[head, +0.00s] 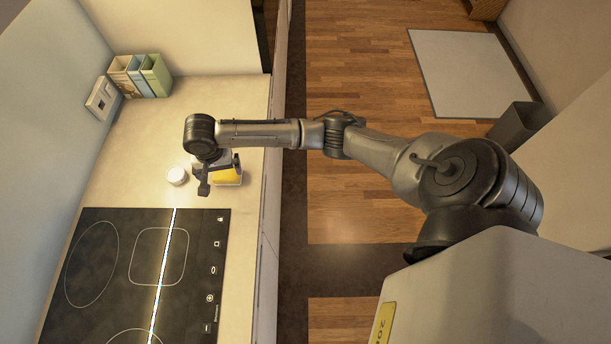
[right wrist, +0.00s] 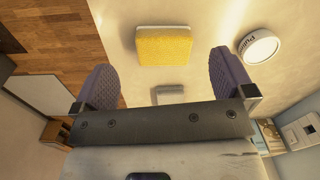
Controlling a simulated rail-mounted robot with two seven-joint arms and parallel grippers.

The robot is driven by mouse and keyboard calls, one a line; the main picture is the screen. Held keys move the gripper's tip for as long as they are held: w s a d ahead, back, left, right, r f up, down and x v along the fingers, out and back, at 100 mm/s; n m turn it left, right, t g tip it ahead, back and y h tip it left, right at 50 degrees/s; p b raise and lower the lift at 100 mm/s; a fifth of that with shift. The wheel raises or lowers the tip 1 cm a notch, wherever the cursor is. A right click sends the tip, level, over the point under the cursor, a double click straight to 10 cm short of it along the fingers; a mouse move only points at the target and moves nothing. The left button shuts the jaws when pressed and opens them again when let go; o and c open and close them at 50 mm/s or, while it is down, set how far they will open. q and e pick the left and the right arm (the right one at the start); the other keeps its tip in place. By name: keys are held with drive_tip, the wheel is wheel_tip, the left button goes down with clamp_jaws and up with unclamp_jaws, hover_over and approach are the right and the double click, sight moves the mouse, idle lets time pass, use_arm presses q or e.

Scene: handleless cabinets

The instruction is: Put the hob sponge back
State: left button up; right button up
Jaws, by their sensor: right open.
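The sponge (head: 228,177), yellow with a paler side, lies on the pale countertop beyond the hob. It also shows in the right wrist view (right wrist: 163,50), just ahead of the fingertips and roughly centred between them. My right gripper (head: 206,184) is above the counter beside the sponge and partly covers it in the head view. In the right wrist view its two fingers (right wrist: 165,78) are wide apart with nothing held. The sponge is apart from the fingers. My left gripper is out of view.
A round white lidded jar (head: 177,176) stands close to the gripper. The black hob (head: 130,275) is empty. A small grey block (right wrist: 169,94) shows between the fingers; I cannot tell what it is. Several binder-like holders (head: 140,76) and a wall socket (head: 103,98) are at the back.

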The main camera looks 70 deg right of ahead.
drive_tip(key=s+a+f+n, duration=0.1)
drive_tip(key=s+a, duration=0.1)
drive_tip(key=s+a+f+n, duration=0.3)
drive_tip(key=s+a+f, duration=0.1)
drive_tip(key=s+a, duration=0.1)
drive_tip(key=shift+t+y, duration=0.3)
drive_tip(key=shift+y, duration=0.1)
drive_tip(key=s+a+n, duration=0.1)
drive_tip(key=s, duration=0.1)
drive_tip(key=s+a+f+n, duration=0.1)
drive_tip(key=s, duration=0.2)
drive_tip(key=s+a+f+n+t, duration=0.1)
drive_tip(key=s+a+n, duration=0.1)
drive_tip(key=shift+s+y, duration=0.2)
drive_tip(key=shift+y, duration=0.1)
drive_tip(key=s+d+r+n+t, duration=0.1)
drive_tip(key=s+n, duration=0.1)
drive_tip(key=s, duration=0.6)
drive_tip(key=s+d+r+n+h, duration=0.1)
drive_tip(key=s+r+n, duration=0.1)
drive_tip(key=s, duration=0.6)
drive_tip(key=shift+d+r+n+t, duration=0.15)
drive_tip(key=shift+n+t, duration=0.25)
drive_tip(key=shift+n, duration=0.4)
